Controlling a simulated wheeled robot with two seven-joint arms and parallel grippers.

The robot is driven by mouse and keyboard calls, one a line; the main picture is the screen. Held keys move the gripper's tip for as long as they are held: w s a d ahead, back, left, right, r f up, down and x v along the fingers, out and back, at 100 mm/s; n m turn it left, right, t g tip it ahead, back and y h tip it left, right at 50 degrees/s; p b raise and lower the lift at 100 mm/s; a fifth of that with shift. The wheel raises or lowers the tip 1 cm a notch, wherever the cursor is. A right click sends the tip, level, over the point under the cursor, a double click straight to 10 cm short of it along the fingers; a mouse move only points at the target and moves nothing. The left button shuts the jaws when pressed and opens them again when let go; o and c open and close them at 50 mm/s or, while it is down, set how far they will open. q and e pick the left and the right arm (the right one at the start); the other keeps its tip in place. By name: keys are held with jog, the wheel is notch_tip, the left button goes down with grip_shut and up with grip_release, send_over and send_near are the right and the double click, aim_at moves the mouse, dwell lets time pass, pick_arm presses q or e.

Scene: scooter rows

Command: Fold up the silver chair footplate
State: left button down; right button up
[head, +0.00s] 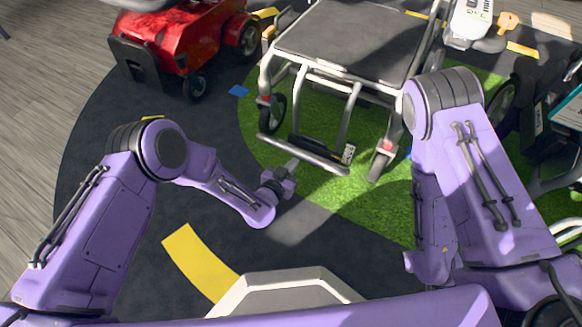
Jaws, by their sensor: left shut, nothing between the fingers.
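The silver chair (350,40) has a dark seat and a silver tube frame, and it stands on a green mat. Its footplate (322,147) shows as a narrow dark strip low at the front, with a silver tube along its near side and a small label at its right end. My left gripper (292,164) is shut and empty. Its tip is close to the near left end of the footplate and tube; I cannot tell whether it touches. My right arm is bent at the right, and its gripper cannot be made out.
A red scooter (180,35) stands at the upper left. The chair's front casters (271,113) flank the footplate. Dark wheeled equipment (545,125) stands at the right edge. A yellow floor stripe (200,262) lies at the lower left. Dark floor between scooter and chair is mostly clear.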

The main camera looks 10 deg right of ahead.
aim_at(295, 156)
pick_arm(q)
jog(key=shift+w+d+r+p, duration=0.15)
jog(key=shift+w+d+r, duration=0.15)
jog(key=shift+w+r, duration=0.25)
jog(key=shift+w+d+r+p, duration=0.15)
jog(key=shift+w+d+r, duration=0.2)
jog(key=shift+r, duration=0.25)
jog(key=shift+w+d+r, duration=0.45)
jog(key=shift+w+r, duration=0.1)
jog(key=shift+w, duration=0.1)
jog(key=shift+w+d+r, duration=0.45)
jog(key=shift+w+r, duration=0.05)
jog(key=shift+w, duration=0.15)
